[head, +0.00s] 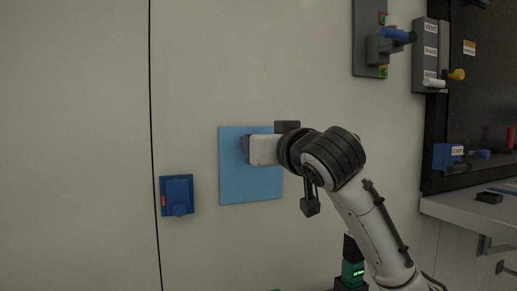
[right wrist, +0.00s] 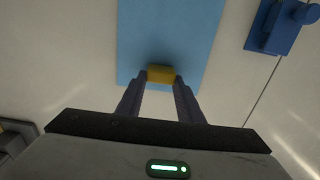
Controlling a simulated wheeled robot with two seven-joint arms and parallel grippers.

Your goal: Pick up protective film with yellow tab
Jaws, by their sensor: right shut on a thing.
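The protective film (head: 245,187) is a light blue rectangle on the pale wall, in the middle of the head view. It also fills the upper middle of the right wrist view (right wrist: 172,35). Its yellow tab (right wrist: 161,74) sits at the film's lower edge in the wrist view, between the fingertips of my right gripper (right wrist: 160,80). The right gripper is shut on the tab. In the head view my right gripper (head: 245,147) is in front of the film's upper part and hides the tab. My left gripper is not in view.
A blue wall fixture (head: 177,196) is left of the film, near a dark vertical seam. Grey panels with blue and yellow handles (head: 395,36) are at upper right. A grey shelf (head: 480,209) juts out at right. The wall left of the seam is bare.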

